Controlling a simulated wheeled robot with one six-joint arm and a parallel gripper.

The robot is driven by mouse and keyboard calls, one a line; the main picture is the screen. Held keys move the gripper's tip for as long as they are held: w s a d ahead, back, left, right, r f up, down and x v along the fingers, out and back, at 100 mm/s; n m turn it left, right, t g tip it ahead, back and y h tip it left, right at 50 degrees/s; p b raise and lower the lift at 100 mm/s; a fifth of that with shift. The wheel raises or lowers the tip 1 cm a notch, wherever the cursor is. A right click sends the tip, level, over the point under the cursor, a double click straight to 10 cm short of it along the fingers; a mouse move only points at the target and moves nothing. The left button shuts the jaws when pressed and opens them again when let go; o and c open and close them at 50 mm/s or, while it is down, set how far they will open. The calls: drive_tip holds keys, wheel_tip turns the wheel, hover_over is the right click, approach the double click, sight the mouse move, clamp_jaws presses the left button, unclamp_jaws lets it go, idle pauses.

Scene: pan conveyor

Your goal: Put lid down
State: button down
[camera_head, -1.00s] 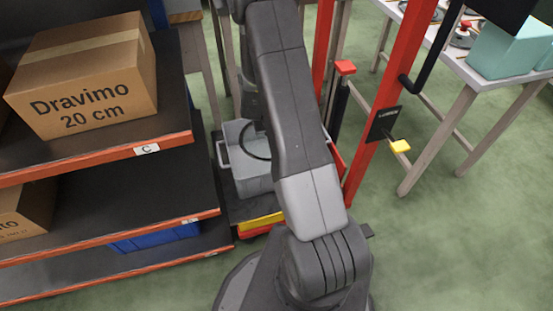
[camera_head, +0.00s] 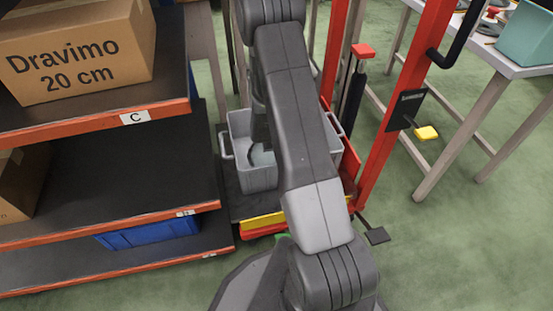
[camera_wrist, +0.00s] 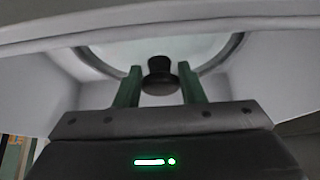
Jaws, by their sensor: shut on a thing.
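In the wrist view my gripper (camera_wrist: 160,72) has its two green fingers on either side of the dark knob (camera_wrist: 159,83) of the lid. It is shut on the lid (camera_wrist: 120,55), whose pale, glassy disc and curved rim show behind the knob. Pale grey walls, apparently of the bin, surround the lid on both sides. In the head view the grey bin (camera_head: 240,130) stands on a low cart, partly behind my arm. A dark curved edge, probably the lid, shows inside it. My gripper is hidden there. I cannot tell whether the lid touches the bin's floor.
A shelf rack (camera_head: 100,125) with a cardboard box (camera_head: 75,50) and a blue crate (camera_head: 150,234) stands at left. A red upright post (camera_head: 390,120) rises right of the bin. A table (camera_head: 500,65) with a teal box is at upper right. Green floor is free at lower right.

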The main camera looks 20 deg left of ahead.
drive_tip(key=shift+f+b, duration=0.75)
drive_tip(key=shift+f, duration=1.3)
drive_tip(key=shift+f, duration=0.2)
drive_tip(key=c, duration=0.9)
unclamp_jaws()
